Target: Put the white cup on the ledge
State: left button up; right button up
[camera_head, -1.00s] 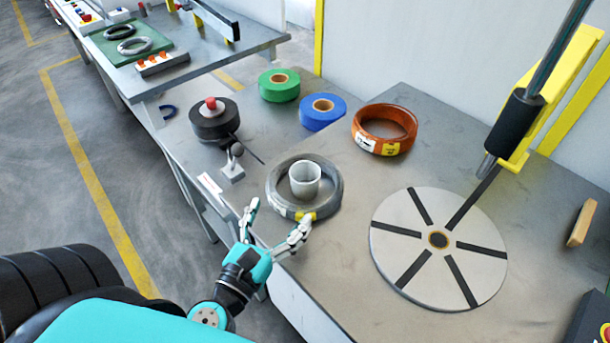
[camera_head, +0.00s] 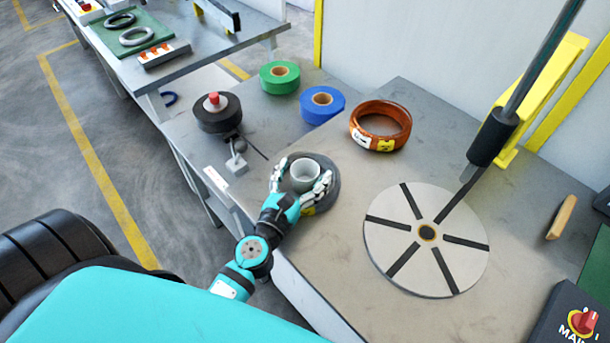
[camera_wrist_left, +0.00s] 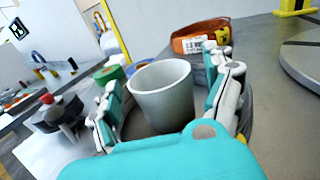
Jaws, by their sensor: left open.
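The white cup (camera_head: 304,175) stands upright inside a grey coil (camera_head: 328,197) on the table. My left gripper (camera_head: 302,182) is open, with one finger on each side of the cup. Any contact between the fingers and the cup cannot be told. My right gripper is not in view. I cannot tell which surface is the ledge.
An orange coil (camera_head: 380,126), a blue roll (camera_head: 322,104) and a green roll (camera_head: 279,77) lie behind. A round slotted disc (camera_head: 427,240) lies to the right under a slanted rod (camera_head: 520,85). A black spool (camera_head: 217,112) stands left.

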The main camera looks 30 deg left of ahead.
aim_at(303, 166)
pick_arm(q)
jog(key=c, duration=1.2)
jog(key=shift+r, duration=0.1)
jog(key=shift+c, duration=0.2)
notch_tip(303, 166, up, 3)
jog(key=p, duration=0.3)
jog(key=shift+s+d+r+p, duration=0.1)
jog(key=shift+s+r+p, duration=0.15)
jog(key=shift+r+p, duration=0.05)
jog(key=s+d+b, duration=0.2)
jog(key=s, duration=0.2)
jog(key=s+d+b, duration=0.2)
jog(key=s+b, duration=0.1)
jog(key=s, duration=0.1)
jog(key=s+d+b, duration=0.2)
jog(key=s+b, duration=0.1)
jog(key=s, duration=0.2)
jog(key=shift+d+r, duration=0.2)
jog(key=shift+r, duration=0.1)
jog(key=shift+s+d+r+b, duration=0.2)
jog(key=shift+s+r+b, duration=0.15)
jog(key=shift+s, duration=0.15)
jog(key=shift+s+f, duration=0.1)
